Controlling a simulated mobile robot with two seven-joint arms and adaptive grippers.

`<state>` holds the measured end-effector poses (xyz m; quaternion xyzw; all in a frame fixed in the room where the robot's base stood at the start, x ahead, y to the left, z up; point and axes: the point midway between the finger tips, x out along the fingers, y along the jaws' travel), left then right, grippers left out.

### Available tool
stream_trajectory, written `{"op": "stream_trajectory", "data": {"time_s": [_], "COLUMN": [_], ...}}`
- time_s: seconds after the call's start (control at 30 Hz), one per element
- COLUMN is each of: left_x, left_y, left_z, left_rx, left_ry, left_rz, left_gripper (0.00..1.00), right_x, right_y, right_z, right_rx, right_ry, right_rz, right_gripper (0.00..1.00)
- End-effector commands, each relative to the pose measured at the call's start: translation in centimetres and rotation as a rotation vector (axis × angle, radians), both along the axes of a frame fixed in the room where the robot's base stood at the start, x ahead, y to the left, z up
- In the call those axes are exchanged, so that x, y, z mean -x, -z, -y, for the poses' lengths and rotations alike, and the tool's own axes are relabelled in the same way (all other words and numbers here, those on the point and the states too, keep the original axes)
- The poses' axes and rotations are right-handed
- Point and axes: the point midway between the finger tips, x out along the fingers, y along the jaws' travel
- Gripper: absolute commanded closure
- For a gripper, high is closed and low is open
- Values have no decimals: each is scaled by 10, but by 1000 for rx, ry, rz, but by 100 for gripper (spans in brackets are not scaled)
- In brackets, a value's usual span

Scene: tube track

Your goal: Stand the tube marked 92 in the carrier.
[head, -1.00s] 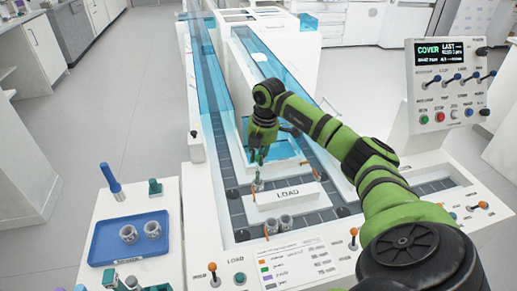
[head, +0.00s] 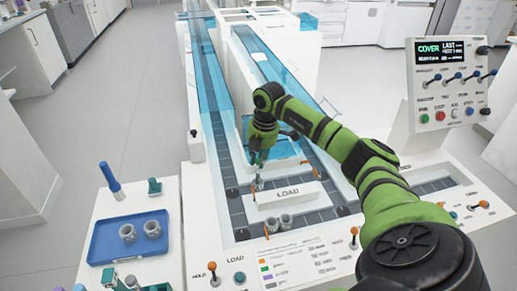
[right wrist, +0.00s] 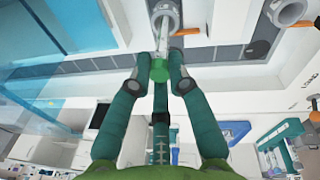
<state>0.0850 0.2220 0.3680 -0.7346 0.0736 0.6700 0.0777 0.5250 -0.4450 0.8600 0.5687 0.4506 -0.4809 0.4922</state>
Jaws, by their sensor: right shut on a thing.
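My right gripper (head: 258,172) is over the track behind the LOAD block. In the right wrist view its fingers (right wrist: 160,68) are shut on a tube's green cap (right wrist: 159,72). The tube's clear body (right wrist: 162,42) runs from the cap to a grey carrier (right wrist: 165,8). Its far end is at or in the carrier's opening; I cannot tell how deep. No number on it is readable. In the head view that carrier (head: 258,185) is small under the fingertips. My left gripper is not in view.
The white LOAD block (head: 287,196) stands just in front of the gripper. A blue tray (head: 130,237) at left holds two more. Blue clear covers (head: 208,75) line the track.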

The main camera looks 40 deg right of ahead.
Motion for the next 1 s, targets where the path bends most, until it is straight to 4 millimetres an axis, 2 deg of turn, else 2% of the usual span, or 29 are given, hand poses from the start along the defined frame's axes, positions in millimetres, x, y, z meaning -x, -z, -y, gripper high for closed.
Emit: {"op": "stream_trajectory", "data": {"time_s": [0.17,0.2,0.23,0.27,0.87,1.0], "left_x": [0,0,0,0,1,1], "left_y": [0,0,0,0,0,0], "left_z": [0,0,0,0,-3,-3], "left_rx": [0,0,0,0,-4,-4], "left_ry": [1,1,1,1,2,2], "left_rz": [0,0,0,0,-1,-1], "left_gripper": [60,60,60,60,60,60], "right_x": [0,0,0,0,0,1], "right_y": [0,0,0,0,-1,-10], "right_z": [0,0,0,0,0,1], "right_rx": [0,0,0,0,0,1], "right_ry": [0,0,0,0,0,0], "right_rz": [0,0,0,0,0,2], "right_gripper": [98,69,57,53,53,53]}}
